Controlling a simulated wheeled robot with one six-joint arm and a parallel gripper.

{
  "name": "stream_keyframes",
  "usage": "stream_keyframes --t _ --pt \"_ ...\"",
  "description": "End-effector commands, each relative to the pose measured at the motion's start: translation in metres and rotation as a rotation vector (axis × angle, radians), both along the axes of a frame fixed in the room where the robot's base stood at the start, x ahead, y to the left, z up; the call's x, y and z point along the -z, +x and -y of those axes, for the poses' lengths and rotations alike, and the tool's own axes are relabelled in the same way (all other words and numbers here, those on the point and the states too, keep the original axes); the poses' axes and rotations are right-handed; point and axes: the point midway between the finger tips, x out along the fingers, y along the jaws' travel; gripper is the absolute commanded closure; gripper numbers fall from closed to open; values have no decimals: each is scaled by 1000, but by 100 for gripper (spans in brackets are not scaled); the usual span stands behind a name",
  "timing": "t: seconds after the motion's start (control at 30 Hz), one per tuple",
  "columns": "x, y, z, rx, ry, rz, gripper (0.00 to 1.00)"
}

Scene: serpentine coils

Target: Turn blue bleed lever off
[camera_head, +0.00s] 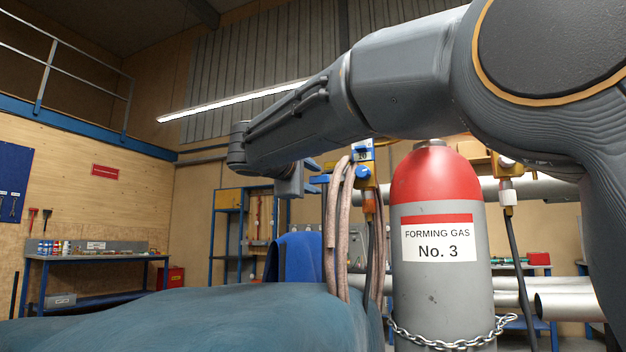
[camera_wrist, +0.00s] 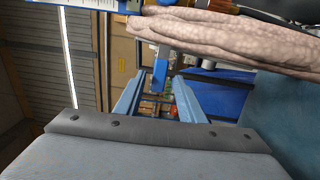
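My gripper (camera_head: 314,184) is at the end of my arm, left of the hoses and the numbered panel. In the wrist view its two blue fingers (camera_wrist: 157,92) stand apart with a gap between them and nothing clearly held. A blue piece (camera_wrist: 160,68) shows beyond the gap; I cannot tell whether it is the bleed lever or a shelf frame. In the head view a yellow valve body (camera_head: 362,174) with blue parts sits under the label panel marked 20 (camera_head: 362,152). The blue bleed lever cannot be clearly told from my blue fingers there.
Pinkish coiled hoses (camera_head: 338,230) hang close to my gripper and cross the upper right of the wrist view (camera_wrist: 230,38). A red-topped forming gas cylinder (camera_head: 440,250) stands at right, chained. A blue shelf (camera_head: 228,225) and workbench (camera_head: 95,256) are behind.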

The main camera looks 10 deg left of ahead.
Motion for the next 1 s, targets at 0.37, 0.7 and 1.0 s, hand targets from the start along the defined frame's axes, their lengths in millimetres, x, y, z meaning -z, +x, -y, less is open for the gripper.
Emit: stream_keyframes --t 0.37,0.7,1.0 --pt "0 -38 -13 -3 1 1 64" --pt "0 -73 -23 -1 -1 0 64" --pt "0 -75 -24 0 0 0 64"
